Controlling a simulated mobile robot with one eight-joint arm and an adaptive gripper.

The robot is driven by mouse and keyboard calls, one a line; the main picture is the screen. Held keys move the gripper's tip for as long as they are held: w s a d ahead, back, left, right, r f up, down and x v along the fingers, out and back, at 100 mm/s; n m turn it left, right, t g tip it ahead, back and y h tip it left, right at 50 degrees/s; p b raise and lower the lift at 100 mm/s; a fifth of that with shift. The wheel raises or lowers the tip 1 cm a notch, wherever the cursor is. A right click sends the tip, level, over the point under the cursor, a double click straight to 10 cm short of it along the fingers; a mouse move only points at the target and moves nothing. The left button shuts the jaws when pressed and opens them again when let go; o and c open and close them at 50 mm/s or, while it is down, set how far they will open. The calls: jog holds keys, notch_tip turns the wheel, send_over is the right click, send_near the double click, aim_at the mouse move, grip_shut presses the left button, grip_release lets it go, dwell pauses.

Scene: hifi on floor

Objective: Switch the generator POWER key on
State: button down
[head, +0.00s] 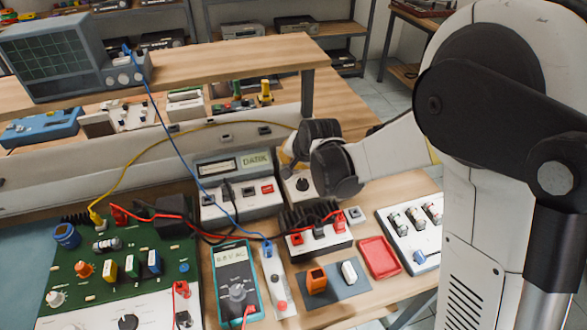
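A grey bench instrument (210,208) with two display windows stands mid-bench; it looks like the generator. Its right window seems to read "DATIK". A small red key (267,188) sits on its right front and may be the POWER key, but its label and position are too small to read. My arm reaches in from the right. My gripper (291,160) is above and right of the instrument, apart from the red key as far as I can see. Its fingers are largely hidden by my wrist, so their opening does not show.
A box with a black knob (302,185) is just below my gripper. A blue cable (185,150) and yellow cable (150,152) cross nearby. A multimeter (236,285), green circuit board (85,290), finned module (316,238) and red tray (379,257) crowd the front.

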jog(key=shift+r+p, duration=2.1)
jog(key=shift+r, duration=0.85)
